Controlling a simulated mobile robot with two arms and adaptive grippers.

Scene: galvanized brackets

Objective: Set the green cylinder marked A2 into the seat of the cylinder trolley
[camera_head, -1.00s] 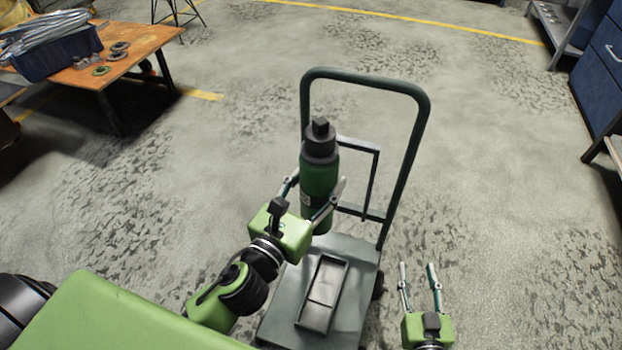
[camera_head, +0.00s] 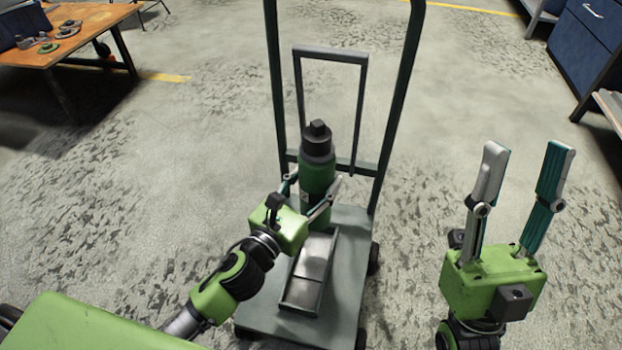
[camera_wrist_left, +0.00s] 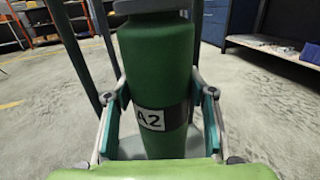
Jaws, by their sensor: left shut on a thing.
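The green cylinder (camera_head: 317,176) with a dark cap stands upright in my left gripper (camera_head: 310,204). In the left wrist view the same cylinder (camera_wrist_left: 158,70) shows its A2 label between the two fingers, which are shut on it. The cylinder trolley (camera_head: 345,275) has a grey deck, a tall dark handle and a smaller inner frame. The cylinder is over the deck, in front of the inner frame. Its lower end is hidden behind my gripper, so I cannot tell whether it touches the deck. My right gripper (camera_head: 529,158) is open and empty, to the right of the trolley.
A shallow open metal tray (camera_head: 308,270) is on the trolley deck, close to my left gripper. An orange-topped table (camera_head: 70,47) stands at the far left. Blue cabinets (camera_head: 590,50) stand at the far right. The floor around the trolley is clear.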

